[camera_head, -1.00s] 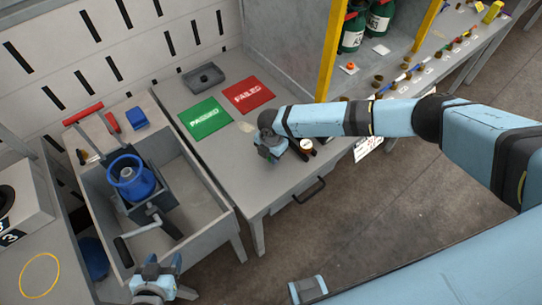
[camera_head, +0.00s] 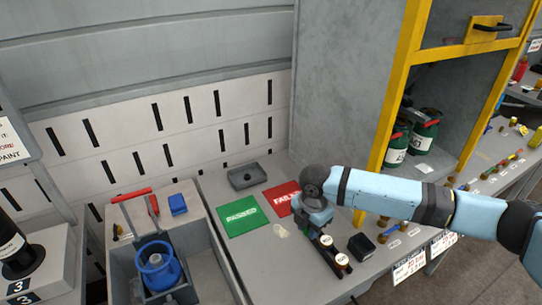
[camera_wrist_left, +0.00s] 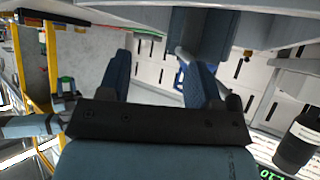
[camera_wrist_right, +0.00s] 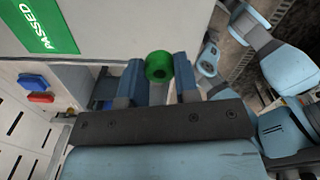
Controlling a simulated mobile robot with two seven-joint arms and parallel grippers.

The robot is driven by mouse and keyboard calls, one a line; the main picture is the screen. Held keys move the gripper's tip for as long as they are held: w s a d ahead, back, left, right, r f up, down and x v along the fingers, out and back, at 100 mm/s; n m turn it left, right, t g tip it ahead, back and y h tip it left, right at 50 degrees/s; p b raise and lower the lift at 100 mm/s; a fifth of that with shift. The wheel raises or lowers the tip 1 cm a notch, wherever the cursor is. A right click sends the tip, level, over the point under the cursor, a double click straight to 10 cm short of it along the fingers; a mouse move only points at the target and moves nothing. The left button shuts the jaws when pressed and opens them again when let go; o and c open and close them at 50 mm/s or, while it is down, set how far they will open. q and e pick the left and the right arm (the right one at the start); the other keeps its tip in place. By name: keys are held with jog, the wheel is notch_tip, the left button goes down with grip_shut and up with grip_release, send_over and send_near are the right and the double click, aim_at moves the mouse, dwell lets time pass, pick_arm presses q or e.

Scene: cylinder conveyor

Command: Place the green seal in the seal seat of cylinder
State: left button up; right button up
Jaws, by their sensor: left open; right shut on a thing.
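The green seal (camera_wrist_right: 159,67) is a small thick ring in the right wrist view, between the fingertips of my right gripper (camera_wrist_right: 160,80), which is shut on it. In the head view my right gripper (camera_head: 318,215) hovers over the table beside the red FAILED card, and the seal is mostly hidden there. The blue cylinder (camera_head: 158,268) stands upright in a holder in the grey trough at lower left, well apart from the right gripper. Its seal seat cannot be made out. My left gripper (camera_wrist_left: 158,78) is open and empty in its wrist view; it is outside the head view.
The table holds a green PASSED card (camera_head: 240,216), a red FAILED card (camera_head: 281,199), a grey tray (camera_head: 247,178) and a black rack (camera_head: 328,257) with capped parts by the gripper. A small black box (camera_head: 361,246) stands right of it. A yellow-framed cabinet (camera_head: 402,100) rises behind the arm.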

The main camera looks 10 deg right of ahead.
jog(key=shift+s+d+r+m, duration=0.25)
jog(key=shift+r+m, duration=0.2)
jog(key=shift+m, duration=0.35)
jog(key=s+d+r+m+p, duration=0.2)
jog(key=s+d+r+m, duration=0.1)
jog(key=m, duration=0.8)
jog(key=s+d+r+m+p, duration=0.3)
jog(key=r+m, duration=0.5)
jog(key=m, duration=0.4)
jog(key=shift+s+d, duration=0.45)
jog(key=shift+s, duration=0.8)
jog(key=shift+w+d, duration=0.1)
